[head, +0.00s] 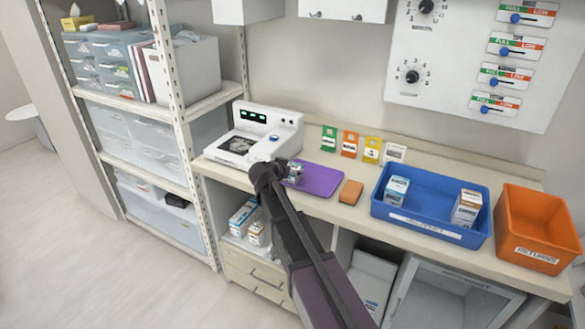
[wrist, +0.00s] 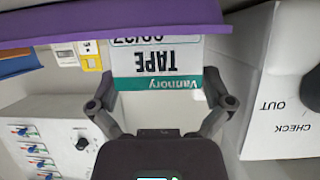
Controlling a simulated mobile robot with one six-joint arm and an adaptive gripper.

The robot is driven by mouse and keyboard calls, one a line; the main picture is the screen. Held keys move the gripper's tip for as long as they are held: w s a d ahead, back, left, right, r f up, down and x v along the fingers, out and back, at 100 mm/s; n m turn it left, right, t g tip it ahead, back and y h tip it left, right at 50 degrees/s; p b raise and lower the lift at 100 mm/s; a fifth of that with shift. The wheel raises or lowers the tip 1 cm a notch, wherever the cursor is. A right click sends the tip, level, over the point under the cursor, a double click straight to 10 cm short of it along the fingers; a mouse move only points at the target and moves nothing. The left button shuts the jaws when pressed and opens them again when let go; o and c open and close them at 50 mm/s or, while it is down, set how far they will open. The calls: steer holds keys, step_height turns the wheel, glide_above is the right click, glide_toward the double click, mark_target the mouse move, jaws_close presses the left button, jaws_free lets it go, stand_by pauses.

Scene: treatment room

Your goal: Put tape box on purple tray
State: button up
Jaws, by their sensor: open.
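The purple tray (head: 322,181) lies flat on the counter, right of the white machine. Its edge also spans the top of the upside-down wrist view (wrist: 120,22). The tape box, white with a teal band (wrist: 158,70), shows its TAPE label between my fingers at the tray's edge. The tray rim hides the box's lower end, so I cannot tell whether it rests on the tray floor. My gripper (wrist: 158,80) is open, with one finger on each side of the box. In the head view my gripper (head: 293,173) is at the tray's left part and mostly hides the box.
The white machine (head: 262,130) stands close on the left. An orange-brown block (head: 351,192), a blue bin (head: 425,222) with boxes and an orange returns bin (head: 535,225) are to the right. Several coloured packets, including a green one (head: 329,138), stand along the back.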

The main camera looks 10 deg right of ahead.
steer(key=p+v, duration=0.4)
steer(key=v, duration=0.7)
steer(key=shift+f, duration=0.1)
steer(key=s+d+f+n+g+y, duration=0.25)
steer(key=s+d+f+g, duration=0.4)
steer(key=s+d, duration=0.45)
steer(key=s+f+n+g+y, duration=0.3)
steer(key=s+f+n+y, duration=0.1)
steer(key=s, duration=0.9)
steer(key=shift+d+n+y, duration=0.2)
steer(key=shift+n+y, duration=0.35)
steer(key=shift+y, duration=0.1)
